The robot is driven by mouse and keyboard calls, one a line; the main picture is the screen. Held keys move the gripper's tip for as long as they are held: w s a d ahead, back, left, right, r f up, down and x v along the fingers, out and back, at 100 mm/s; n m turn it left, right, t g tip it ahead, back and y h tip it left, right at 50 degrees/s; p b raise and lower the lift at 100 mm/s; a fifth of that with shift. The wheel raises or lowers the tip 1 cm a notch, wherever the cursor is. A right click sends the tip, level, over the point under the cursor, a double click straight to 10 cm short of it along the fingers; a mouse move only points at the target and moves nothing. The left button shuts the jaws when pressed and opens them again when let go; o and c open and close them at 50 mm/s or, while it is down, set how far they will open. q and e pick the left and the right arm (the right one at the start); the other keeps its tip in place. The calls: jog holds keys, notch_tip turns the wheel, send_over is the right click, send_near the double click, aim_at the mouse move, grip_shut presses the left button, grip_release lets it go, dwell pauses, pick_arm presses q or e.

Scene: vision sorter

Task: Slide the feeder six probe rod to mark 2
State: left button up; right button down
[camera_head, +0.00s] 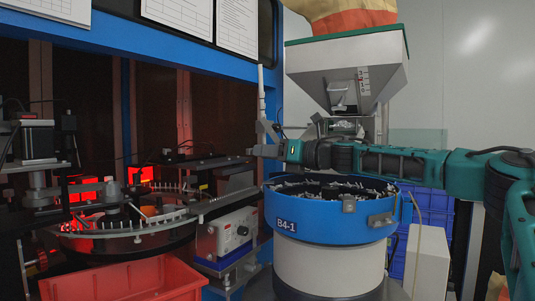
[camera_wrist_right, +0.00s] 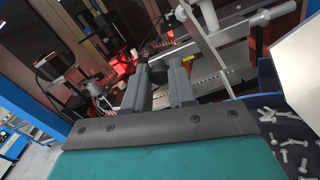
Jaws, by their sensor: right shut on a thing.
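My right gripper (camera_head: 262,150) reaches in from the right, above and behind the blue feeder bowl. Its two fingers (camera_wrist_right: 162,72) are shut in the wrist view on a dark part, which I take for the probe rod (camera_wrist_right: 157,72). The fingers hide most of it, and I cannot read its position against any mark. A strip with marks (camera_head: 363,82) is on the front of the grey hopper. The blue bowl (camera_head: 310,221) carries the label B4-1; I see no label for feeder six. My left gripper is not in view.
A white upright rod (camera_head: 262,92) stands beside my gripper, left of the hopper (camera_head: 330,57). A round indexing dial (camera_head: 130,240) with small parts is at left, above a red bin (camera_head: 130,284). A grey rail (camera_head: 205,164) runs toward my fingers.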

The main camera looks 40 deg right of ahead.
notch_tip(320, 180, down, 2)
jog(key=shift+f+b, duration=0.2)
jog(key=shift+b, duration=0.65)
jog(key=shift+d, duration=0.15)
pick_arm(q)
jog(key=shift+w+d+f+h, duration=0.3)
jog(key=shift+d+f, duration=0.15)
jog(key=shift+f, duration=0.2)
pick_arm(e)
jog(key=c, duration=0.9)
grip_release()
jog(key=shift+c, duration=0.2)
